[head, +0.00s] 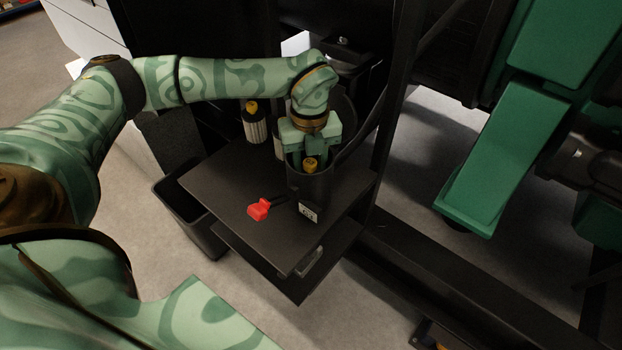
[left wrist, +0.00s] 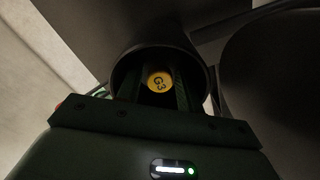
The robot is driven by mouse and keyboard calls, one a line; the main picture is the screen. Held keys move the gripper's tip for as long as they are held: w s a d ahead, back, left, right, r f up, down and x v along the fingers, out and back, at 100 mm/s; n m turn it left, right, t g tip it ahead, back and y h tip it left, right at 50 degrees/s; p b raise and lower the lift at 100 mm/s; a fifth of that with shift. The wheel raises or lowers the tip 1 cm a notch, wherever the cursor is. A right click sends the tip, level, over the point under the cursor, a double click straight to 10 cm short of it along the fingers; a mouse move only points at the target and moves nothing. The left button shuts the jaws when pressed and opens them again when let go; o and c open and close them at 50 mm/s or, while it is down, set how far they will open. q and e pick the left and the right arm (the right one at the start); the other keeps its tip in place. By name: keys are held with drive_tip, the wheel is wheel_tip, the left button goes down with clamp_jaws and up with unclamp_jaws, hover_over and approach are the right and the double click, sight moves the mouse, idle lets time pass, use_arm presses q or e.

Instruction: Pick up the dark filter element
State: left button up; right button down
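A dark open-topped cup (head: 309,190) with a small white label stands on the dark shelf. My left gripper (head: 309,158) points down into the cup's mouth. In the left wrist view its two fingers (left wrist: 157,90) stand on either side of the cap, with a visible gap, so it looks open. My right gripper is not in view.
A pale pleated filter with a yellow top (head: 254,124) stands at the shelf's back left. A red object (head: 259,209) lies on the shelf (head: 225,190) left of the cup. A dark bin (head: 188,217) is beside the shelf. A dark frame post (head: 393,110) rises close on the right.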

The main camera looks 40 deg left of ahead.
use_arm(q)
drive_tip(key=shift+r, duration=0.1)
drive_tip(key=c, duration=0.8)
drive_tip(key=shift+o, duration=0.2)
drive_tip(key=shift+r, duration=0.15)
wheel_tip(320, 180, up, 18)
drive_tip(key=p, duration=0.5)
